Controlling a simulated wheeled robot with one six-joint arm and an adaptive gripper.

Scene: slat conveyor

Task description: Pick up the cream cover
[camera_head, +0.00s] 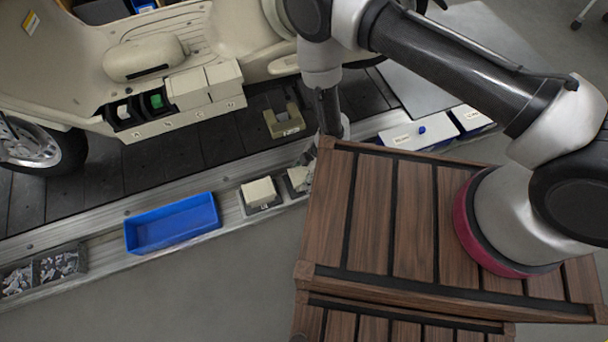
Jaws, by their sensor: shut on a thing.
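A cream cover (298,178) sits in or just over a small grey tray beside the wooden-slatted top. My gripper (308,166) reaches down to it and is shut on it. The fingertips are small and partly hidden by the edge of the wooden top, so the exact grip is unclear. A second cream cover (259,192) lies in the grey tray (263,208) just to the left. Two more cream covers, the left one (187,89) and the right one (224,80), are fitted side by side on the cream scooter body (60,60).
An empty blue bin (172,224) stands on the metal rail (110,240), left of the trays. Grey bins with metal parts (60,265) are at far left. An olive bracket (284,122) lies on the dark slats. White-topped blue boxes (418,135) stand behind the wooden top (375,210).

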